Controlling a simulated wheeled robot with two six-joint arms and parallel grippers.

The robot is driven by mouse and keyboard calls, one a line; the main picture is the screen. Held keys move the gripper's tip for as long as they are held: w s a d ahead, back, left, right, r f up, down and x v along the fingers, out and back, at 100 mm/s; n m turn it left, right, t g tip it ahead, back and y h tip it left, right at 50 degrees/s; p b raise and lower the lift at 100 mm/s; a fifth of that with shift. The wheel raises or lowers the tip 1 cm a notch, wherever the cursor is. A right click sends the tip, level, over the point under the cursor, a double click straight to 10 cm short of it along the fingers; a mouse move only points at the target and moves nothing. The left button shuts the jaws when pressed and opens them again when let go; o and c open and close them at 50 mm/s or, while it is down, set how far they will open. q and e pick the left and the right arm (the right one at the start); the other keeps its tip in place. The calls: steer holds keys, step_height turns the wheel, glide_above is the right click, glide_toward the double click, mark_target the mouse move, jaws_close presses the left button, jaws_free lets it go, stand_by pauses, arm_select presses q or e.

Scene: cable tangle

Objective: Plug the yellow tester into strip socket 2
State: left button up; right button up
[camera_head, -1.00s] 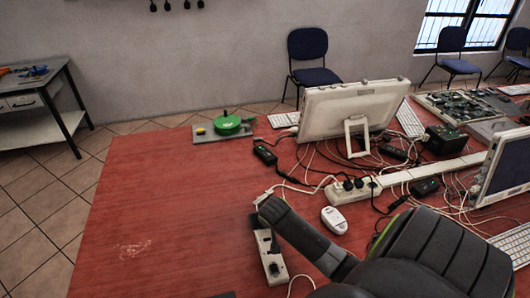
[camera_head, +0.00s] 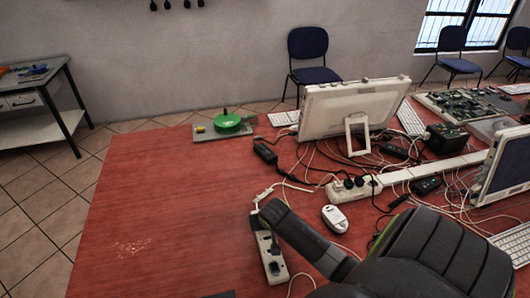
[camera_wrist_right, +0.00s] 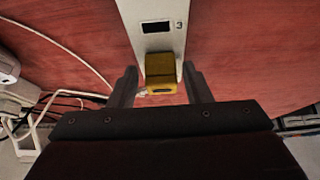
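The yellow tester (camera_wrist_right: 161,74) sits upright at the white power strip (camera_wrist_right: 150,12), on the near side of the socket marked 3, in the right wrist view. Its underside and the socket below it are hidden, so I cannot tell how deep it sits. My right gripper (camera_wrist_right: 160,88) has one finger on each side of the tester, with a visible gap on both sides. In the head view my right gripper (camera_head: 262,215) is over the far part of the strip (camera_head: 266,246), and the tester is hidden there. My left gripper is not identifiable in view.
A dark plug (camera_head: 274,267) is in the strip's near end. A white mouse (camera_head: 334,218), another power strip (camera_head: 353,190) and tangled cables lie to the right. A monitor (camera_head: 347,108) stands behind. The red table (camera_head: 150,220) is clear on the left.

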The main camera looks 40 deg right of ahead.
steer(key=shift+o, duration=1)
steer(key=shift+r, duration=0.2)
steer(key=v, duration=1.7)
steer(key=shift+p, duration=0.35)
steer(key=shift+s, duration=0.1)
